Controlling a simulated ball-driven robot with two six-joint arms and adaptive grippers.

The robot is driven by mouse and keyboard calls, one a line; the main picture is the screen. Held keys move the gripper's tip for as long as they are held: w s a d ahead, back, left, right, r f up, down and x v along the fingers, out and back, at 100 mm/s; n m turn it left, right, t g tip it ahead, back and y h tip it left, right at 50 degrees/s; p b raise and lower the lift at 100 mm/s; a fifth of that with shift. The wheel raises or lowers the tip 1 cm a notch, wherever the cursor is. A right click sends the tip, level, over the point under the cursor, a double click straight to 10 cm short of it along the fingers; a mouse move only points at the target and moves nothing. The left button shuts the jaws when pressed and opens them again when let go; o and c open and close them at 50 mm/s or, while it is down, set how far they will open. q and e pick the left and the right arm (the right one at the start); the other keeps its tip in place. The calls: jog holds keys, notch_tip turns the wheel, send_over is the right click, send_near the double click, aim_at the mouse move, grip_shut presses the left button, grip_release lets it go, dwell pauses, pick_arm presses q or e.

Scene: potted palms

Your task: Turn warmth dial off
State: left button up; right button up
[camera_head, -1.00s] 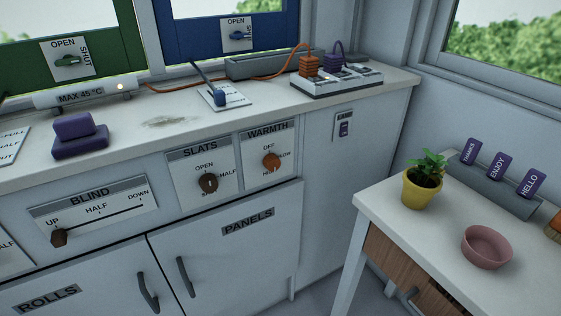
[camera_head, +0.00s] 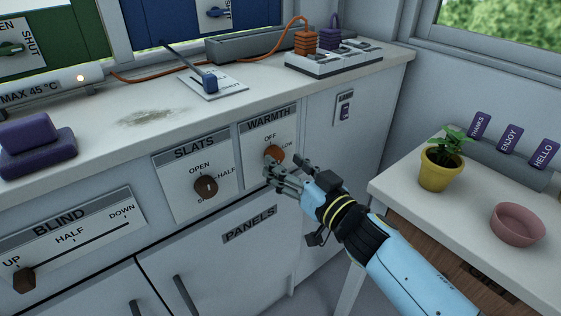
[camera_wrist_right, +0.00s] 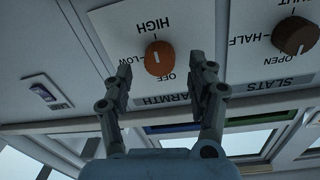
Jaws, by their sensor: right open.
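The warmth dial is an orange-brown round knob (camera_head: 273,153) on a white plate marked WARMTH, OFF and LOW, on the cabinet front below the counter. My right gripper (camera_head: 270,172) is open just in front of the dial's lower part and hides the lower part of the plate. In the right wrist view the picture is upside down; the dial (camera_wrist_right: 160,58) sits between and just beyond my two spread fingertips (camera_wrist_right: 165,74). HIGH, LOW and OFF show around it. A pale mark is on its face; I cannot tell if the fingers touch it. My left gripper is out of view.
The slats dial (camera_head: 206,187) is close on the left, with the blind slider (camera_head: 24,280) farther left. A power strip (camera_head: 333,62) with plugs stands on the counter above. On the right, a side table holds a potted plant (camera_head: 440,170) and a pink bowl (camera_head: 517,224).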

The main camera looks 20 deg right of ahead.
jog(key=shift+x, duration=1.2)
jog(key=shift+c, duration=0.9)
jog(key=c, duration=0.5)
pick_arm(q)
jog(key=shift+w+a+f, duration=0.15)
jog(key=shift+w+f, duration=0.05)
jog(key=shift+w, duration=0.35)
pick_arm(e)
jog(key=c, duration=0.5)
